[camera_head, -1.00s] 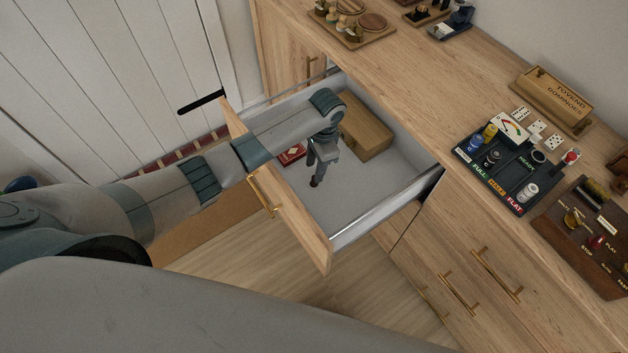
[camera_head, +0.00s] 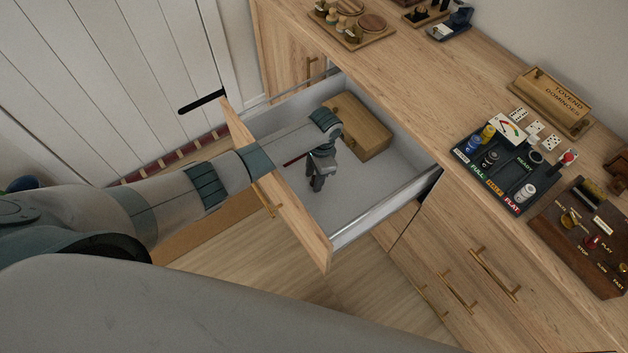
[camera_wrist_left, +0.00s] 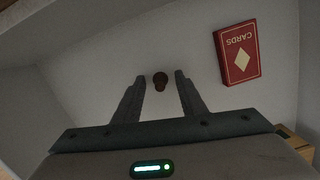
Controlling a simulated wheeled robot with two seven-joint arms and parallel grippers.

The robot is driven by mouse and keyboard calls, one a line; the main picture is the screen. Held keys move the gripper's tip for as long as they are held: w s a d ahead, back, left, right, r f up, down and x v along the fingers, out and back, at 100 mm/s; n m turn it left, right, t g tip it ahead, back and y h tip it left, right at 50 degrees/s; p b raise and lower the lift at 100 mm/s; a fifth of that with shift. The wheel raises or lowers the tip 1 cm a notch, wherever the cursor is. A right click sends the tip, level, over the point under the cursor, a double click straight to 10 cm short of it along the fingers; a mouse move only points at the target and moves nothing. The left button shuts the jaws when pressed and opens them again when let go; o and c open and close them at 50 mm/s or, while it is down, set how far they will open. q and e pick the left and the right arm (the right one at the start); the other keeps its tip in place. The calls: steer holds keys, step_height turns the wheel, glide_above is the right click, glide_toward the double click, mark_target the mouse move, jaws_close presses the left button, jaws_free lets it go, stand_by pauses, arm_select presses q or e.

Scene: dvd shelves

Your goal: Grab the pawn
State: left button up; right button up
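The pawn (camera_wrist_left: 160,81) is a small dark brown piece on the light floor of the open drawer. In the left wrist view it shows between the tips of my left gripper's fingers (camera_wrist_left: 158,82), with gaps on both sides. The left gripper is open. In the head view my left gripper (camera_head: 316,183) points down into the drawer (camera_head: 345,205), and the pawn is hidden there behind it. I cannot tell how far the fingertips are above the drawer floor. My right gripper is in neither view.
A red card box (camera_wrist_left: 237,53) lies near the pawn in the drawer. A wooden box (camera_head: 357,125) stands at the drawer's back. The drawer front (camera_head: 290,215) and side walls enclose my gripper.

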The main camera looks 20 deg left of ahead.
mark_target(313, 177)
arm_select(q)
jaws_close()
steer(key=shift+r, duration=0.2)
